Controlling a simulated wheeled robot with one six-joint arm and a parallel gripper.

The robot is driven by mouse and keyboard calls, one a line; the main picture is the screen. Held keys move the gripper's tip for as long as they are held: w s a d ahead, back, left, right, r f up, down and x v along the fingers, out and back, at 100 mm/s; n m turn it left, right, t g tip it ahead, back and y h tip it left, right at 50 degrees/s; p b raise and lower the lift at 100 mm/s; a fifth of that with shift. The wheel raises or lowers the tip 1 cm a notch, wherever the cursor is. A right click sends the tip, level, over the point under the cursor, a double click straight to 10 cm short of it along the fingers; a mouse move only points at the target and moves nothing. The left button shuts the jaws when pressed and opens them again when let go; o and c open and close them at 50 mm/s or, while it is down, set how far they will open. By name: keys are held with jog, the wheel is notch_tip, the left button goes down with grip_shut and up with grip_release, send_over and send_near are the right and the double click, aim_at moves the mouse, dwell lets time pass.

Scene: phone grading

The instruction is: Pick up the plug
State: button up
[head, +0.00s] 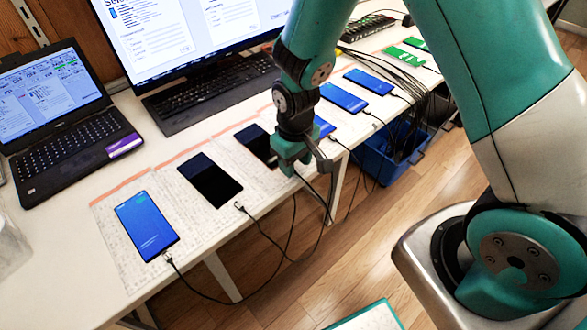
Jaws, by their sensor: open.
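Several phones lie in a row along the table's front edge, each with a cable end close by. One plug (168,257) is at the lower edge of the nearest blue-screen phone (146,226). Another plug (239,207) lies by the lower corner of a dark-screen phone (210,180); I cannot tell whether it touches. My gripper (306,165) is open, pointing down at the table's front edge, beside a second dark phone (256,144) that it partly hides. A cable (312,188) hangs just below my gripper; its plug is hidden or too small to make out.
A laptop (62,120) and a monitor with a keyboard (210,92) stand behind the phones. More blue-screen phones (343,97) and green boards (404,56) lie farther back. Cables hang off the edge towards a blue bin (378,163) on the floor.

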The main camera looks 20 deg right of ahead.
jog(key=shift+f, duration=0.85)
jog(key=shift+f, duration=0.2)
grip_shut()
